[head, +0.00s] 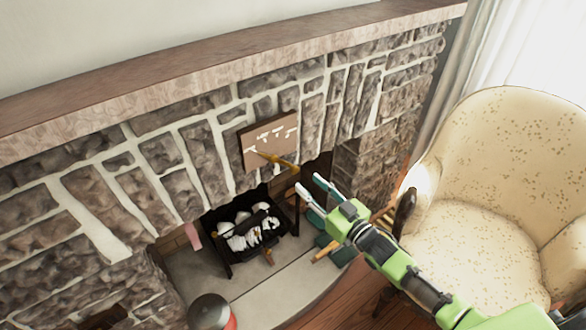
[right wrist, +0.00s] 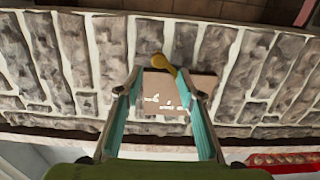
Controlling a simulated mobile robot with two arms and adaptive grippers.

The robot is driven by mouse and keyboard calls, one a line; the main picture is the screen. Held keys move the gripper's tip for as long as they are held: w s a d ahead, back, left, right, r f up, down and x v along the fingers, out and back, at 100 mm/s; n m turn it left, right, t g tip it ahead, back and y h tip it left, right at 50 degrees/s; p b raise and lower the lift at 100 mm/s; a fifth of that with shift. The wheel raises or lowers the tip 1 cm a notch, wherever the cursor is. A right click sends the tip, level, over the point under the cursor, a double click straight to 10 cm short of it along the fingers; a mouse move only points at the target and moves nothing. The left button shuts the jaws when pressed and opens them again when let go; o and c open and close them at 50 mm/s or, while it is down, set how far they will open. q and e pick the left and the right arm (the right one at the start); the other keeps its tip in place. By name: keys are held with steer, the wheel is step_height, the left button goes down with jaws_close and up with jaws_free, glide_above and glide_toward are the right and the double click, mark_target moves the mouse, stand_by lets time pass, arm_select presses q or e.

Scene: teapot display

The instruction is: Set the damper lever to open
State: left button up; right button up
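The damper plate (head: 271,135) is a brown panel with white marks, fixed to the stone front above the fireplace opening. Its lever (head: 283,162) is a golden-yellow handle at the plate's lower edge, pointing right and down in the head view. The plate (right wrist: 170,88) and lever (right wrist: 158,62) also show in the right wrist view, lying between and beyond the fingers. My right gripper (head: 308,183) is open and empty, just right of and below the lever's end, apart from it. Its fingers (right wrist: 161,74) look spread in the wrist view. The white marks are too small to read. My left gripper is not in view.
A mantel (head: 200,85) runs above the stonework. A black grate (head: 262,238) with white-and-dark logs stands in the opening. A cream patterned armchair (head: 500,150) stands at right, close beside my right arm. A dark rounded object (head: 209,309) is at the bottom.

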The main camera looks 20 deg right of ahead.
mark_target(296, 172)
steer(key=x, duration=0.8)
steer(key=shift+w+f, duration=0.15)
steer(key=shift+w, duration=0.2)
